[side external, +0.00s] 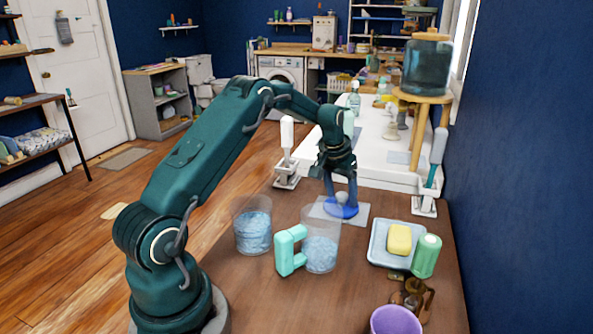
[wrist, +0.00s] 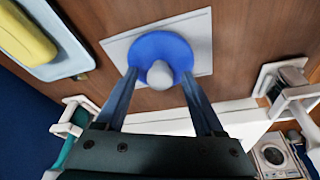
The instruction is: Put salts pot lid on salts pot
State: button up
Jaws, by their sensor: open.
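The blue round lid (wrist: 148,47) with a pale grey knob (wrist: 160,74) lies on a light grey square mat. It also shows in the side view (side external: 341,210). My gripper (wrist: 159,78) is open, with one finger on each side of the knob, low over the lid; I cannot tell whether the fingers touch it. In the side view my gripper (side external: 340,196) points straight down. Two clear open pots with blue salts stand left of the mat: one farther left (side external: 252,230), and one nearer the mat (side external: 322,250), partly hidden by a mint-green object.
The mint-green object (side external: 287,250) stands before the nearer pot. A tray (side external: 378,250) with yellow soap (side external: 400,240), a green bottle (side external: 426,257) and a purple cup (side external: 395,320) are to the right. Brush holders (side external: 287,175) (side external: 424,205) stand near the white tub (side external: 385,160).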

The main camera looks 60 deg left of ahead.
aim_at(341, 194)
grip_shut()
jog(key=shift+r, duration=0.5)
dwell(0.4)
jog(key=shift+r, duration=1.65)
jog(key=shift+s+a+r, duration=0.1)
jog(key=shift+s+r, duration=0.05)
jog(key=shift+r, duration=0.05)
jog(key=s+a+r+n, duration=0.2)
jog(key=s+r, duration=0.6)
jog(key=s, duration=0.3)
jog(key=s+d+r+n+y, duration=0.1)
jog(key=s+d+r+n, duration=0.1)
jog(key=s, duration=1)
jog(key=shift+d+r+g, duration=0.4)
jog(key=shift+d+r, duration=0.15)
jog(key=shift+d, duration=0.55)
